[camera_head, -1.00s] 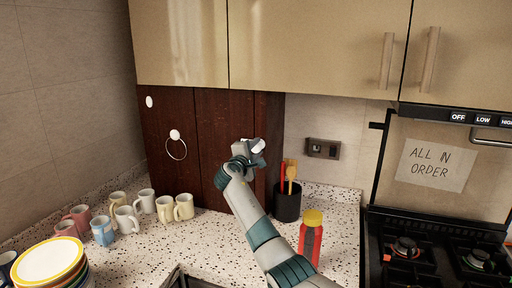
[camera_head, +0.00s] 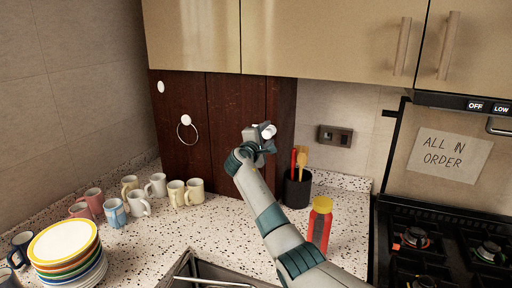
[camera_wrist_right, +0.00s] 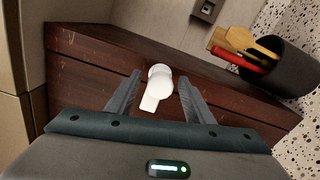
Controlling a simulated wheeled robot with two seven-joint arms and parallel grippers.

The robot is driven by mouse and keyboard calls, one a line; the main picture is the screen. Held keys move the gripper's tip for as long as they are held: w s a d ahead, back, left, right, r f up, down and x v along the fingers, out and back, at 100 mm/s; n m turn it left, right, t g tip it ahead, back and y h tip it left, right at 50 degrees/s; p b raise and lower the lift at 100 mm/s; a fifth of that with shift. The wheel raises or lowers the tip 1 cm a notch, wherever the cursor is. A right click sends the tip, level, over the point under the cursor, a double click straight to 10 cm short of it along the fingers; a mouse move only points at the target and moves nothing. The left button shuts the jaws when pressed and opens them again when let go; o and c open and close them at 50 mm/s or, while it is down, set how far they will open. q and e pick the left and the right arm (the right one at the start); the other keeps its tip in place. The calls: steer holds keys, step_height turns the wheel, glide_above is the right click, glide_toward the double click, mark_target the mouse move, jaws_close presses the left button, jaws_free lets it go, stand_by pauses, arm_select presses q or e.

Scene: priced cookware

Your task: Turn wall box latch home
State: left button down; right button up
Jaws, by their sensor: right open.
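The wall box is a dark reddish-brown wooden box (camera_head: 237,120) under the upper cupboards, on the counter against the wall. A white latch (camera_wrist_right: 156,92) with a round head and a short flat arm sits on its wood face in the right wrist view. My right gripper (camera_head: 262,138) is at the right part of the box, partly hiding the latch in the head view. In the wrist view its two fingers (camera_wrist_right: 159,78) are open, one on each side of the latch. I cannot tell whether either finger touches it. My left gripper is not in view.
A dark utensil holder (camera_head: 297,189) and a red bottle with a yellow cap (camera_head: 319,225) stand right of the box. Several mugs (camera_head: 139,203) and a plate stack (camera_head: 68,250) are at left. A sink (camera_head: 205,275) is in front, a hob (camera_head: 430,245) at right.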

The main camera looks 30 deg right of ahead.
steer(key=b+v, duration=0.5)
steer(key=v, duration=1.2)
steer(key=shift+b, duration=0.4)
steer(key=shift+s+f, duration=0.1)
steer(key=shift+f, duration=0.05)
